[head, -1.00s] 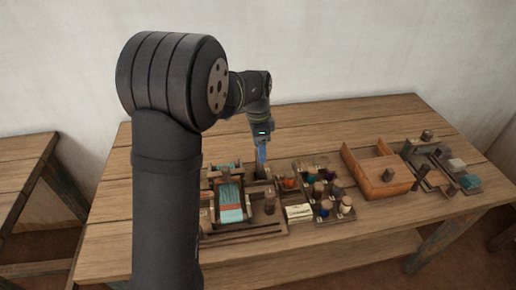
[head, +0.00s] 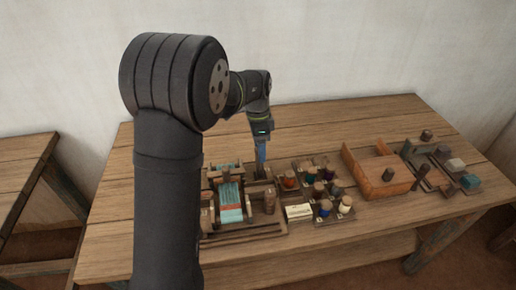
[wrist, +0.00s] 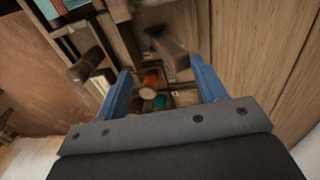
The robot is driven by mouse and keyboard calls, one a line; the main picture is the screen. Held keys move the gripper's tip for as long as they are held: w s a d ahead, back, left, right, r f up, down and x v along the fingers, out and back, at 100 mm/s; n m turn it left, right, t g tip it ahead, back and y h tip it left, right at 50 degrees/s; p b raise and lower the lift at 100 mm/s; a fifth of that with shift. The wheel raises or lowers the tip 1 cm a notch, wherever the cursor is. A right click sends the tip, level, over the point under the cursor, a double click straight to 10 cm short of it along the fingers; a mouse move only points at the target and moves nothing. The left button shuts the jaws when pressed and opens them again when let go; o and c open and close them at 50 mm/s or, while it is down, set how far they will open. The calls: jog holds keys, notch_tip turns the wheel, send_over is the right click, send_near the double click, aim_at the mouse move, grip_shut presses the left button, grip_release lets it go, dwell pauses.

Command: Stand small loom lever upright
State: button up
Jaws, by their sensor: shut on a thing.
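The small loom (head: 230,197) with teal and red cloth stands on the table in the head view. My gripper (head: 262,168) points down at the loom's back right corner. In the wrist view its two blue fingers (wrist: 160,66) stand apart, with a dark wooden lever (wrist: 168,45) between and just beyond their tips. My gripper is shut on this lever, though the contact itself is hard to see. The lever looks tilted in the wrist view; its foot is not clear.
A brown wooden post (head: 269,199) stands on the loom's right side, close to my gripper. A tray of spools and jars (head: 322,190) lies to the right, then an open wooden box (head: 378,187). The table's back strip (head: 310,122) is clear.

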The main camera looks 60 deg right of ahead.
aim_at(261, 175)
jog(key=shift+y, duration=0.4)
jog(key=f, duration=0.1)
jog(key=s+a+f, duration=0.1)
jog(key=a+f, duration=0.1)
jog(key=shift+s+f, duration=0.25)
jog(key=shift+s, duration=0.15)
jog(key=o, duration=0.3)
jog(key=shift+d+r, duration=0.2)
jog(key=shift+r, duration=1.8)
jog(key=c, duration=0.4)
jog(key=shift+w+d+r, duration=0.1)
jog(key=shift+w+r, duration=0.1)
jog(key=shift+r, duration=1.1)
